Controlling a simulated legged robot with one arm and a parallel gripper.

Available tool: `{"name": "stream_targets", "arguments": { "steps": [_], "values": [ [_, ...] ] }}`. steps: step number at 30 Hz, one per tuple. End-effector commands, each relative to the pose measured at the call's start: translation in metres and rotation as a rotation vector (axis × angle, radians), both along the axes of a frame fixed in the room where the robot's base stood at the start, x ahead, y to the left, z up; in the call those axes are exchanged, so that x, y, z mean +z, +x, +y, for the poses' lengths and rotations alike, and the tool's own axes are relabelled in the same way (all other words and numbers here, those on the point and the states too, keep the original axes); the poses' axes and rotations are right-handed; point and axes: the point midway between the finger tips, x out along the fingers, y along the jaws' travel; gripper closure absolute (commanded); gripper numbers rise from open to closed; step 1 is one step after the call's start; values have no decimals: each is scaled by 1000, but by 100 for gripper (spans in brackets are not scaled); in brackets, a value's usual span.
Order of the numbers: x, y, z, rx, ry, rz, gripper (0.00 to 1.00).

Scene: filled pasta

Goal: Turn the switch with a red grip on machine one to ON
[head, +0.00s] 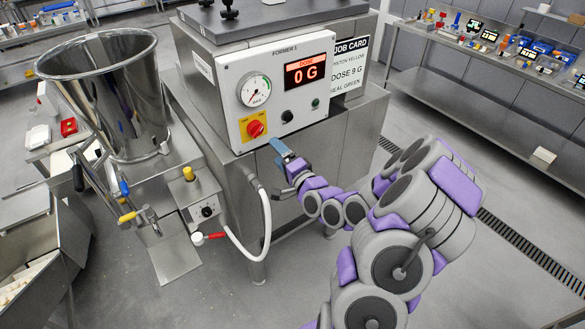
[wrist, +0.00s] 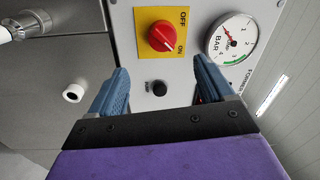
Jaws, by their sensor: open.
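The red-grip switch (head: 255,129) sits on a yellow plate at the lower left of the front panel of the machine marked FORMER 1 (head: 275,90). In the wrist view the red grip (wrist: 163,36) is near the top, with OFF at its upper right and ON at its lower right. The grip looks slanted, but I cannot tell firmly which label it points at. My gripper (head: 283,152) is just below the panel in the head view. In the wrist view my gripper (wrist: 160,72) is open and empty, its fingers apart from the switch.
A pressure gauge (head: 254,90), a red display (head: 305,71) reading 0 G and a black knob (head: 287,115) share the panel. A steel hopper (head: 115,100) stands at left. A white hose (head: 264,220) hangs below the panel. Open floor lies at right.

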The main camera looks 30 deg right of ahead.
Motion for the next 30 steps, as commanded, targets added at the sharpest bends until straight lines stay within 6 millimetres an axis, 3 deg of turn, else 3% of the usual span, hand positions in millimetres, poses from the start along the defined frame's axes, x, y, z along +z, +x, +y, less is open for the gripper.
{"name": "stream_targets", "arguments": {
  "steps": [1, 26, 30],
  "values": [
    [0, -8, -1, -4, 4, 0, 19],
    [2, -36, -1, -1, 6, 3, 19],
    [-3, -51, -4, -4, 1, -2, 19]
  ]
}}
